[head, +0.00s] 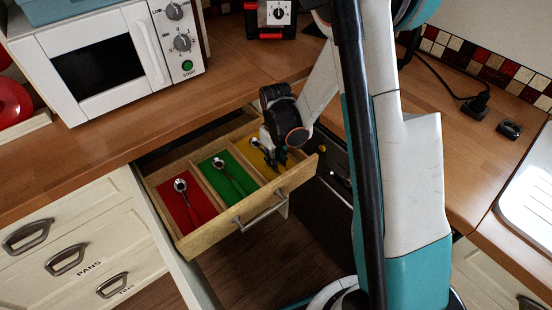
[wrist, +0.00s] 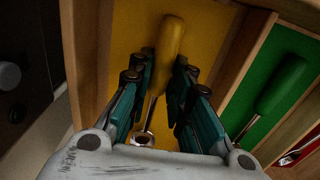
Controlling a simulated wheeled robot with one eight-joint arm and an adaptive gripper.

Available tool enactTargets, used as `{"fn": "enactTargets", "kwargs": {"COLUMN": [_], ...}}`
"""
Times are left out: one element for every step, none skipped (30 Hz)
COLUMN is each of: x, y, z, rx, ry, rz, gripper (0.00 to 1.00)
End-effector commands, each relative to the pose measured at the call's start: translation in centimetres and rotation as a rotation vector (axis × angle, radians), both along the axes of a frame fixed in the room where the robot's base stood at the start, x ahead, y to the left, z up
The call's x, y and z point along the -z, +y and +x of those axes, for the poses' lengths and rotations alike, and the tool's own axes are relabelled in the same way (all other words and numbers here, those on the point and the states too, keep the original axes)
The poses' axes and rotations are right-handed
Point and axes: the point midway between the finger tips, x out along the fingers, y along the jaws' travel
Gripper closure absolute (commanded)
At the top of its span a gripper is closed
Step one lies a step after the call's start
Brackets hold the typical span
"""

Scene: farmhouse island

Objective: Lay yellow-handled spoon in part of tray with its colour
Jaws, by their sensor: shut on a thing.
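The yellow-handled spoon (wrist: 172,38) is between the fingers of my gripper (wrist: 160,68) in the wrist view. Its yellow handle points up the picture and its metal bowl shows low, near the palm. My gripper is shut on it, over the yellow part (wrist: 122,38) of the tray. In the head view my gripper (head: 274,157) reaches down at the yellow part (head: 256,157), at the right end of the tray (head: 200,179). I cannot tell whether the spoon touches the floor of that part. My gripper hides most of the spoon in the head view.
A green-handled spoon (head: 232,179) lies in the green part and a red-handled spoon (head: 187,194) in the red part. The tray sits in an open drawer (head: 230,219) below the wooden counter (head: 110,150). A microwave (head: 110,60) stands on the counter.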

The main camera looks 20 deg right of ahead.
Motion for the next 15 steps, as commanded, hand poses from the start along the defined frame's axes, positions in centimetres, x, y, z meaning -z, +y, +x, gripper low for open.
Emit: {"fn": "enactTargets", "kwargs": {"x": [0.08,0.12,0.18,0.22,0.26,0.32,0.29,0.29,0.29,0.29,0.29,0.29,0.29,0.29,0.29], "y": [0.00,0.00,0.00,0.00,-0.01,0.00,0.00,0.00,0.00,0.00,0.00,0.00,0.00,0.00,0.00], "z": [0.01,0.01,0.01,0.01,0.01,0.01,0.01,0.00,0.00,0.00,0.00,0.00,0.00,0.00,0.00], "rx": [0.000,0.000,0.000,0.000,0.000,0.000,0.000,0.000,0.000,0.000,0.000,0.000,0.000,0.000,0.000], "ry": [0.000,0.000,0.000,0.000,0.000,0.000,0.000,0.000,0.000,0.000,0.000,0.000,0.000,0.000,0.000], "rz": [0.000,0.000,0.000,0.000,0.000,0.000,0.000,0.000,0.000,0.000,0.000,0.000,0.000,0.000,0.000], "gripper": [1.00,1.00,1.00,1.00,1.00,1.00,1.00,1.00,1.00,1.00,1.00,1.00,0.75,0.68,0.59]}}
